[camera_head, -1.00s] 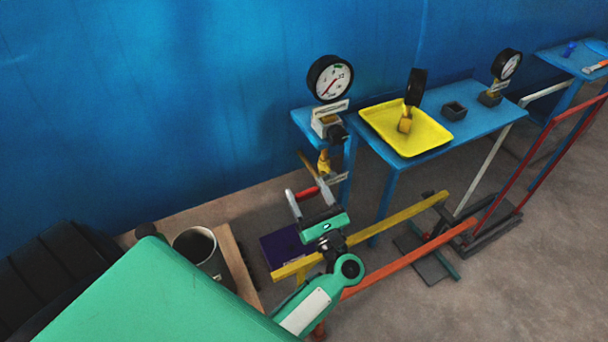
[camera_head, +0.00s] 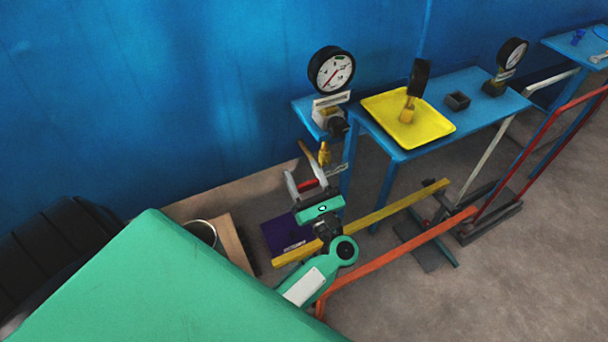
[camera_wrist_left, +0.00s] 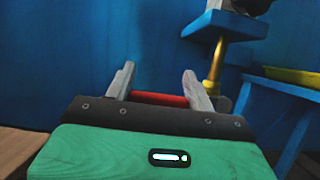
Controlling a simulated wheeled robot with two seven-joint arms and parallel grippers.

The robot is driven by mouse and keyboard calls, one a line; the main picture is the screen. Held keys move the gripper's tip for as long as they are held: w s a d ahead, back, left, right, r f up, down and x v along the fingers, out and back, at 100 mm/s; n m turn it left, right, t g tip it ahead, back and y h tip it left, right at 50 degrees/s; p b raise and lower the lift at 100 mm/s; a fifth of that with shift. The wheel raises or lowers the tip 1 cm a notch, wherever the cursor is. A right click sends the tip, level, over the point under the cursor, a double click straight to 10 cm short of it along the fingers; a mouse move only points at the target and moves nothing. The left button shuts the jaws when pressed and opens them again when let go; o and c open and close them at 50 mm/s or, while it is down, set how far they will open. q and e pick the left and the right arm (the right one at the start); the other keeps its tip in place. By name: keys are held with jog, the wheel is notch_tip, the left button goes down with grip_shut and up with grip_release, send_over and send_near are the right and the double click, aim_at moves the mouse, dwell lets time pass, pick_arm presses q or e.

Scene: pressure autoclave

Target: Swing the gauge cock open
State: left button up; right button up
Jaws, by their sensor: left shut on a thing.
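The gauge cock (camera_head: 324,154) is a brass fitting below a round white-faced gauge (camera_head: 331,70) on a small blue shelf. A red handle bar (camera_head: 308,183) shows just below and left of it. In the left wrist view the red bar (camera_wrist_left: 160,99) lies level between the two fingers. The brass pipe also shows at right in that view (camera_wrist_left: 215,65). How the bar joins the cock is hidden by the fingers. My right gripper is out of view.
A blue table (camera_head: 481,121) at right bears a yellow tray (camera_head: 380,108), a small dark box (camera_head: 456,101) and another gauge (camera_head: 512,53). A blue wall stands behind.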

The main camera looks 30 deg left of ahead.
pick_arm(q)
jog(key=shift+r, duration=0.15)
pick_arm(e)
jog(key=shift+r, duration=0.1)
pick_arm(q)
jog(key=r+m+t+h+p, duration=0.1)
jog(key=m+p, duration=0.1)
jog(key=m, duration=0.1)
jog(key=w+d+r+m+t+h+p, duration=0.1)
jog(key=r+m, duration=0.1)
jog(key=m, duration=0.1)
jog(key=w+r+m+t+h+p, duration=0.1)
jog(key=m+p, duration=0.1)
jog(key=m, duration=0.2)
jog(key=shift+w+d+r+h+p, duration=0.1)
jog(key=shift+d+r+h+p, duration=0.05)
jog(key=shift+r+h+p, duration=0.15)
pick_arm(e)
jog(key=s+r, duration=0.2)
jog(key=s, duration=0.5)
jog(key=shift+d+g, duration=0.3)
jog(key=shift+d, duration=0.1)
pick_arm(q)
jog(key=shift+f, duration=0.1)
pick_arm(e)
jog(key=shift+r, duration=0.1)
pick_arm(q)
jog(key=o, duration=1.1)
